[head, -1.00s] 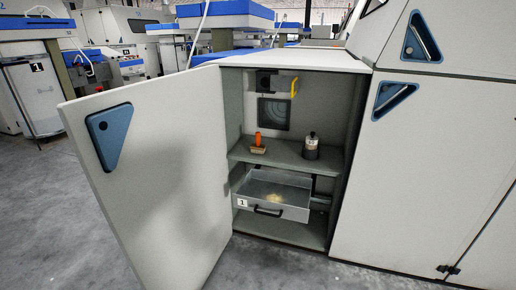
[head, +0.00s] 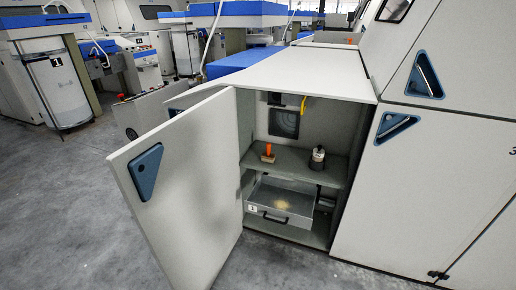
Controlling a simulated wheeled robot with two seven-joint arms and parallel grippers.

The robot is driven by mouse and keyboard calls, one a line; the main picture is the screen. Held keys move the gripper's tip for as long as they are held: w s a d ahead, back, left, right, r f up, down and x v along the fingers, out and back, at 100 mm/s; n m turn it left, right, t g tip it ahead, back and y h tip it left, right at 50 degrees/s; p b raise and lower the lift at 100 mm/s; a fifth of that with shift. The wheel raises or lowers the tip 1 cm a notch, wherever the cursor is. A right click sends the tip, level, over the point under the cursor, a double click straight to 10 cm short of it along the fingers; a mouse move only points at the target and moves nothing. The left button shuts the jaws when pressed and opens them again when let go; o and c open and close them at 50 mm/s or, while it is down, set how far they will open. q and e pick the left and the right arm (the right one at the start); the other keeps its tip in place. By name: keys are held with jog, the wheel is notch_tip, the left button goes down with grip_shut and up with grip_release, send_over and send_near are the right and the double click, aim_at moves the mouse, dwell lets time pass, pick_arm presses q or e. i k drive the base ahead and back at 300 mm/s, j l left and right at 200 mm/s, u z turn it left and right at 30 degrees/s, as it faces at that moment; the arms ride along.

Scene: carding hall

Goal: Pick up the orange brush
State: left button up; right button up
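The orange brush (head: 268,152) stands on the shelf (head: 290,168) inside the open cabinet, toward the shelf's left side. Its orange handle points up and its tan base rests on the shelf. A dark-topped jar or bottle (head: 318,158) stands to its right, apart from it. Neither of my grippers shows in the head view.
The cabinet door (head: 185,190) stands open to the left, with a blue triangular handle (head: 146,172). A metal drawer (head: 282,203) labelled 1 is pulled out below the shelf. A yellow lever (head: 303,104) hangs above. Closed panels (head: 430,190) stand to the right. Grey floor (head: 70,215) is clear at left.

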aim_at(267, 156)
jog(key=i+l+u, duration=0.15)
jog(key=u, duration=0.3)
jog(key=i+l+u, duration=0.1)
jog(key=u, duration=0.4)
jog(key=l+u, duration=0.45)
jog(key=i+j, duration=0.05)
jog(key=j, duration=0.05)
